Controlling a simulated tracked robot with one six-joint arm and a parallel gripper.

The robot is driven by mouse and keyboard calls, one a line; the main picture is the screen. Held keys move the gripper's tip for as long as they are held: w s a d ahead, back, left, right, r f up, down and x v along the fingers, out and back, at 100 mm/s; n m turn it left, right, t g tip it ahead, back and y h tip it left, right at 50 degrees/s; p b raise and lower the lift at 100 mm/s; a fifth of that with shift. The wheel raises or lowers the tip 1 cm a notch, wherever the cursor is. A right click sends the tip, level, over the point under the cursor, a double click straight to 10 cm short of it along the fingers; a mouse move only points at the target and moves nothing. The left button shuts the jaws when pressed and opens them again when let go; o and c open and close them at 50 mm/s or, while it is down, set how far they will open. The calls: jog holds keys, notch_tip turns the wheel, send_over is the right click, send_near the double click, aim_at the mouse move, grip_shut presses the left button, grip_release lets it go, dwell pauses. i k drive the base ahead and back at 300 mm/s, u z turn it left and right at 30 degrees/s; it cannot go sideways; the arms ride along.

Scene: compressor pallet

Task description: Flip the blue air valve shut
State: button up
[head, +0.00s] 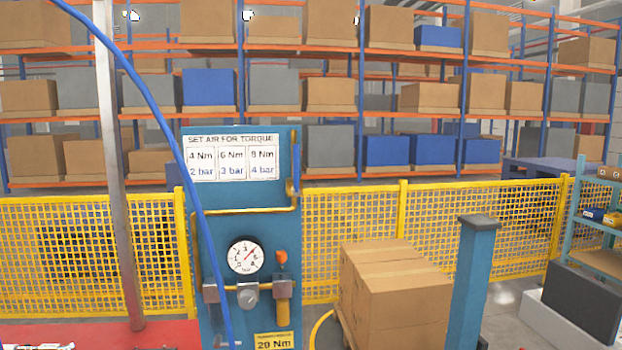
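A teal panel (215,225) stands ahead of me, left of centre. A yellow pipe (260,209) runs across it and up its right edge. A small blue piece (290,187) on the pipe at that edge looks like the blue air valve's lever. It appears to stand upright, in line with the vertical pipe, but it is too small to be sure. Below it are a round pressure gauge (245,255), its needle pointing up and right, a grey regulator knob (248,296) and an orange-topped yellow fitting (282,288). My gripper is not in view.
A blue hose (168,130) and a grey post (120,170) cross the view on the left. A cardboard box (400,300) and a blue post (472,280) stand to the right. Yellow mesh fence (95,255) and shelving lie behind.

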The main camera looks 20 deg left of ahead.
aim_at(294, 189)
jog(key=z, duration=0.05)
jog(key=k, duration=0.6)
jog(key=u, duration=0.9)
jog(key=i, duration=1)
jog(key=u, duration=0.05)
jog(key=k, duration=0.5)
jog(key=z, duration=0.05)
